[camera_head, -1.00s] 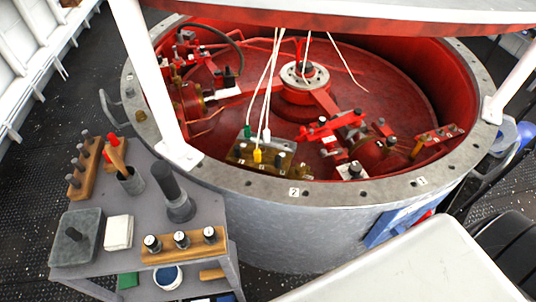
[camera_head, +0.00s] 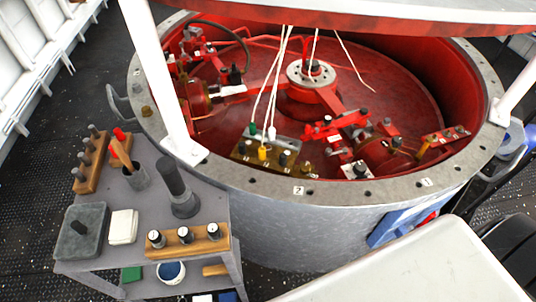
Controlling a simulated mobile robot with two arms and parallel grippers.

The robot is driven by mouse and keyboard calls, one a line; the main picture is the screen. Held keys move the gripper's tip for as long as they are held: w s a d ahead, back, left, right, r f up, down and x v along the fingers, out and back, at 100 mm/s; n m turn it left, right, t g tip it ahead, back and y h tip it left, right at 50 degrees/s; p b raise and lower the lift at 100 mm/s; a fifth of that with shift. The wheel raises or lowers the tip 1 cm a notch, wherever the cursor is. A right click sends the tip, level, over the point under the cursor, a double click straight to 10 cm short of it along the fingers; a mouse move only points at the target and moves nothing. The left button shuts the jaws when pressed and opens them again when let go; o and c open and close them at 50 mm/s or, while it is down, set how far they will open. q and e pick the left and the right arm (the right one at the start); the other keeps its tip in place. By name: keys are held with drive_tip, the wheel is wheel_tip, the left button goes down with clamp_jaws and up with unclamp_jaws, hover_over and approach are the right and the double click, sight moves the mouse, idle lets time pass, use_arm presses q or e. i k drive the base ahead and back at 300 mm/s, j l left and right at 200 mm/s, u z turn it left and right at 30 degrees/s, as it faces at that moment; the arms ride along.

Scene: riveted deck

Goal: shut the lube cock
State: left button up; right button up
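The lube cock cannot be picked out with certainty. Inside the round red-lined tub (camera_head: 330,195), a brass block (camera_head: 244,154) carries green, white and yellow plugs with white cords rising from them. At the tub's right inner side a red bracket (camera_head: 445,135) has small dark knobs and a yellow piece (camera_head: 424,148) beside it. Red mechanisms with dark knobs sit at the right (camera_head: 375,155) and at the left (camera_head: 195,95). Whether any cock is open or shut is too small to tell. Neither of my grippers is in view.
A grey cart (camera_head: 150,218) at the left bears wooden peg racks, a cup with handles, a dark cylinder and a grey box. White posts (camera_head: 160,80) hold a red-edged lid (camera_head: 400,22) above the tub. A pale flat surface (camera_head: 410,270) fills the lower right.

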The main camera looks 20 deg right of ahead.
sight(305, 169)
drive_tip(key=z, duration=1.05)
drive_tip(key=l, duration=0.6)
drive_tip(key=k+l+u, duration=0.1)
drive_tip(key=l, duration=1.15)
